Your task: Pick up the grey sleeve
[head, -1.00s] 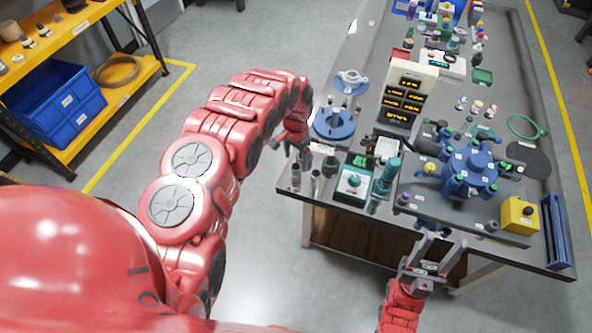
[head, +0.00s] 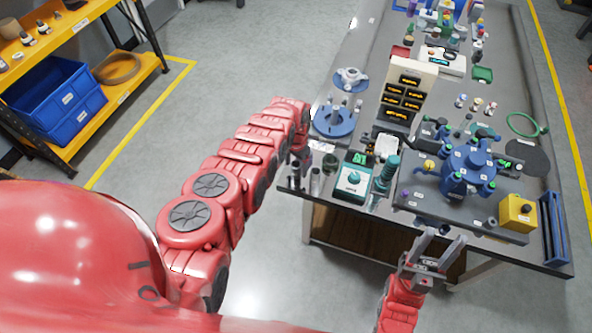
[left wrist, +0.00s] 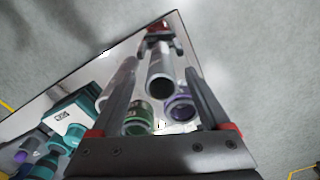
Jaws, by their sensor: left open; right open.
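A grey tube (left wrist: 160,80), which looks like the grey sleeve, shows in the left wrist view with its dark open end facing the camera. It lies between the two fingers of my left gripper (left wrist: 158,75), which is open with a gap on each side. In the head view my left gripper (head: 297,168) is over the bench's near left corner, and partly hides the small cylinders there. A green-rimmed cylinder (left wrist: 138,120) and a purple-rimmed cylinder (left wrist: 181,106) stand close to the tube. My right gripper (head: 442,244) is open and empty at the bench's front edge.
A teal-and-white device (head: 353,181) stands right of the cylinders, with teal bottles (head: 386,172) beside it. A blue round fixture (head: 468,168) and a yellow box (head: 517,214) fill the right side. A blue disc stand (head: 334,121) is behind my left gripper.

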